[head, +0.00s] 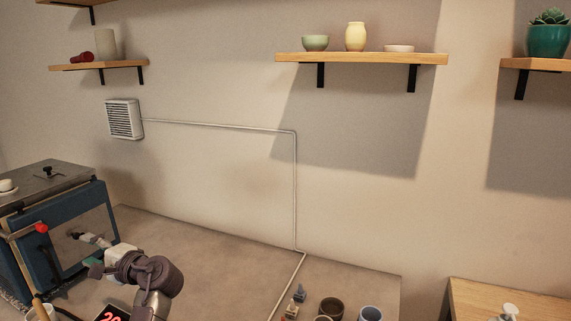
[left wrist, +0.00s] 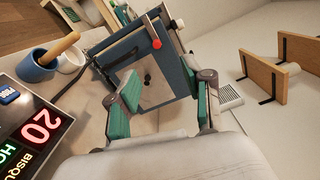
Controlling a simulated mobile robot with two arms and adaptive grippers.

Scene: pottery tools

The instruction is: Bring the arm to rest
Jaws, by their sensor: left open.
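My left arm rises from the bottom of the head view, and its left gripper (head: 91,252) is stretched out in front of the blue kiln-like box (head: 103,218). In the left wrist view the gripper (left wrist: 163,97) is open, with its green-padded fingers spread wide and nothing between them. The blue box (left wrist: 176,75) with its pale front panel and red knob (left wrist: 157,43) shows beyond the fingers. In the head view I cannot tell how far the fingertips are from the box. My right gripper is not in view.
A display with a red 20 (left wrist: 42,127) and a blue cup (left wrist: 35,68) with a wooden-handled tool stand near the arm. Dark cups (head: 331,308) stand at the front right. The counter's middle (head: 215,260) is clear. A shelf (head: 360,58) hangs on the wall.

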